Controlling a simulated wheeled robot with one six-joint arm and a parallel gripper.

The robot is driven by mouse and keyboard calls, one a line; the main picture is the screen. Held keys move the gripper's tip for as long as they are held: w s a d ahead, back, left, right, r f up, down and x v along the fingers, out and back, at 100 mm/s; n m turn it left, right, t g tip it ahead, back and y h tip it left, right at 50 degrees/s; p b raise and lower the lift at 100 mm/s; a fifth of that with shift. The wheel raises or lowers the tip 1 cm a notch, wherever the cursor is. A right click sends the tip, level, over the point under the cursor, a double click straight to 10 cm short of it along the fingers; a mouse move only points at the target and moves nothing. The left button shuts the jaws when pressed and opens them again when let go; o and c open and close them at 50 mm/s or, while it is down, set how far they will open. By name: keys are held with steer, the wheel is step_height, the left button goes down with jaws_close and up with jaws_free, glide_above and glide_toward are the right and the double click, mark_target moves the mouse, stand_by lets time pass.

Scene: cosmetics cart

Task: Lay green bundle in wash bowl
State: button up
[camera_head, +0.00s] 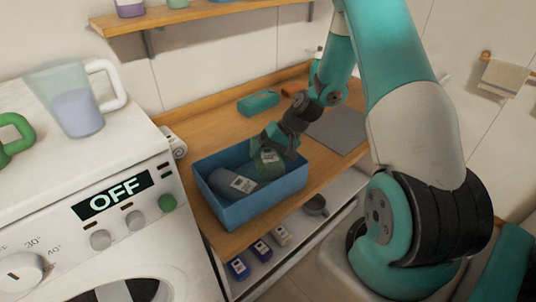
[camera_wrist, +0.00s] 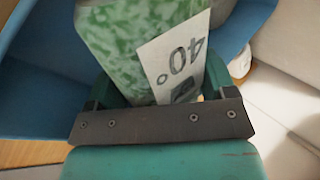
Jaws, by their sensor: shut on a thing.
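The green bundle (camera_head: 268,158) is mottled green with a white tag; in the wrist view the bundle (camera_wrist: 125,35) fills the space before the jaws, and its tag reads 40°. My gripper (camera_head: 275,142) is shut on it, and the fingers (camera_wrist: 160,90) sit at its near end. The wash bowl appears as a blue rectangular tub (camera_head: 262,202) on the wooden counter; its blue wall (camera_wrist: 40,95) shows in the wrist view. The bundle is at the tub's back right, within its outline. Whether it touches the tub floor is hidden.
A grey bundle (camera_head: 228,182) with a white tag lies in the tub's left part. A white washer (camera_head: 60,180) with a pitcher (camera_head: 75,112) stands left. A teal box (camera_head: 258,102) and grey mat (camera_head: 340,130) lie behind on the counter. Small boxes (camera_head: 262,249) stand below.

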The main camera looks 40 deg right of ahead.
steer(key=shift+f, duration=0.5)
steer(key=o, duration=0.8)
steer(key=shift+r, duration=0.3)
steer(key=b+v, duration=0.3)
steer(key=v, duration=0.9)
steer(key=s+a+r+n+g, duration=0.1)
steer(key=a+r+n, duration=0.15)
steer(key=a, duration=0.35)
steer(key=s+a+r+n+h, duration=0.1)
steer(key=a+r, duration=0.2)
steer(key=a, duration=0.3)
steer(key=s+a+r+n+g, duration=0.1)
steer(key=s+a+r+n, duration=0.15)
steer(key=a, duration=0.35)
steer(key=s+a+r+n, duration=0.1)
steer(key=s+a+n, duration=0.1)
steer(key=s+a, duration=0.2)
steer(key=s+a+r+n+h, duration=0.1)
steer(key=s+a+r+n, duration=0.1)
steer(key=s, duration=0.3)
steer(key=s+a+r+n+g, duration=0.1)
steer(key=s+a+n, duration=0.1)
steer(key=s+a, duration=0.3)
steer(key=shift+s+a+r, duration=0.15)
steer(key=shift+s+a, duration=0.15)
steer(key=shift+s, duration=0.1)
